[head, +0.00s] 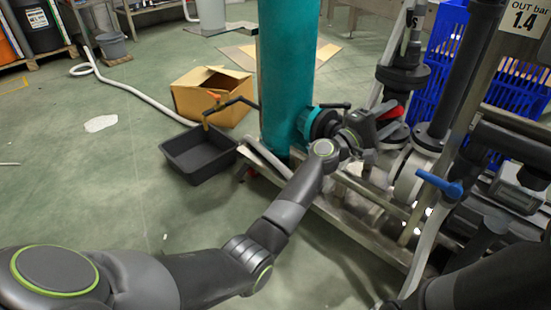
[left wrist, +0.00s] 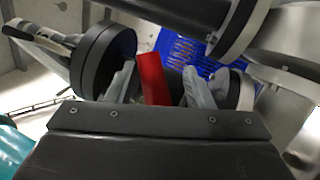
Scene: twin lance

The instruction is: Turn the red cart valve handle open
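The red valve handle (head: 391,112) shows at the cart's pipework in the head view, partly covered by my left gripper (head: 386,120). In the left wrist view the red handle (left wrist: 153,78) stands between the two pale fingertips of my left gripper (left wrist: 157,88). The fingers are apart, with a gap visible on the handle's right side. Whether the left finger touches the handle I cannot tell. The handle's lower end is hidden behind the gripper body. My right gripper is in neither view; only a dark part of an arm shows at the head view's lower right.
A teal column (head: 287,75) stands left of my left gripper. A blue-handled valve (head: 440,184) and dark pipes crowd the right. A black tray (head: 198,153) and cardboard box (head: 212,97) sit on the floor. Blue crates (head: 450,50) are behind. Open floor lies left.

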